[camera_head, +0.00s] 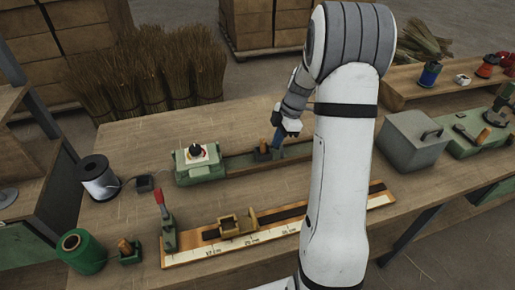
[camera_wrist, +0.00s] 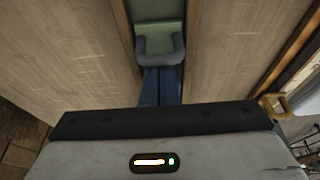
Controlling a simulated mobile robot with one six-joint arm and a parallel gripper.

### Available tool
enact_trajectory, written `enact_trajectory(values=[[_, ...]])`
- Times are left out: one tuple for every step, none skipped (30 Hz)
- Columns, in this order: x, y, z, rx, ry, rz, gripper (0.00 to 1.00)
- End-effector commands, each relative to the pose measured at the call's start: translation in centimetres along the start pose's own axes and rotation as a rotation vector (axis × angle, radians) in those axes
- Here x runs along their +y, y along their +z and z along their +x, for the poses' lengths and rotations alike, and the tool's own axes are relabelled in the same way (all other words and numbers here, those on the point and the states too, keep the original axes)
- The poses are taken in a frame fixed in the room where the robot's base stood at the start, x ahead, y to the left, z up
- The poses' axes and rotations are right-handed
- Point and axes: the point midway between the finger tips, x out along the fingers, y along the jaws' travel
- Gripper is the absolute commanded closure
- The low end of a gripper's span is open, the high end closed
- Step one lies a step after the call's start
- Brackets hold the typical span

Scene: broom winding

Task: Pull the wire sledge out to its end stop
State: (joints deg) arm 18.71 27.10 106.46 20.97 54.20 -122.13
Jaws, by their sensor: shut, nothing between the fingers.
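A long green rail (camera_head: 238,166) runs along the bench from a green box with a dial (camera_head: 195,161). A small dark block with a wooden peg (camera_head: 263,151) sits on the rail; it appears to be the wire sledge. My gripper (camera_head: 276,146), with blue fingers, is just right of this block, low over the rail. In the wrist view, a green part with a grey U-shaped handle (camera_wrist: 160,48) lies just beyond my gripper's fingertips (camera_wrist: 161,71). The fingers are shut together and hold nothing. Whether they touch the handle I cannot tell. My arm hides the rail's right end.
A wooden board with a scale (camera_head: 207,255), a red-handled lever (camera_head: 161,205) and a wooden slide (camera_head: 238,224) lies in front. A wire spool (camera_head: 98,178) and green spool (camera_head: 82,250) stand left. A grey lidded box (camera_head: 412,140) stands right of my arm.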

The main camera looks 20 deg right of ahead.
Motion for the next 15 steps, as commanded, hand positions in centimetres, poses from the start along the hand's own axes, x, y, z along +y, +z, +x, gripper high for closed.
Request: enact_trajectory(values=[[0.0,1.9,-0.1,-0.002,0.004,0.006,1.00],[0.0,2.7,-0.3,-0.003,0.004,0.005,1.00],[0.0,3.8,-0.7,-0.003,0.003,0.006,1.00],[0.0,4.5,-1.0,-0.003,0.004,0.005,1.00],[0.0,5.3,-1.3,-0.003,0.003,0.005,1.00],[0.0,6.3,-1.6,-0.003,0.003,0.006,1.00],[0.0,7.1,-1.9,-0.003,0.003,0.006,1.00],[0.0,7.9,-2.2,-0.002,0.002,0.005,1.00],[0.0,8.9,-2.5,-0.004,0.003,0.005,1.00],[0.0,9.5,-2.8,-0.003,0.002,0.005,1.00],[0.0,10.2,-3.0,-0.003,0.002,0.004,1.00],[0.0,11.1,-3.3,-0.002,0.002,0.004,1.00],[0.0,11.7,-3.5,-0.002,0.002,0.004,1.00],[0.0,12.3,-3.8,-0.002,0.002,0.005,1.00],[0.0,13.0,-4.0,-0.003,0.002,0.003,1.00]])
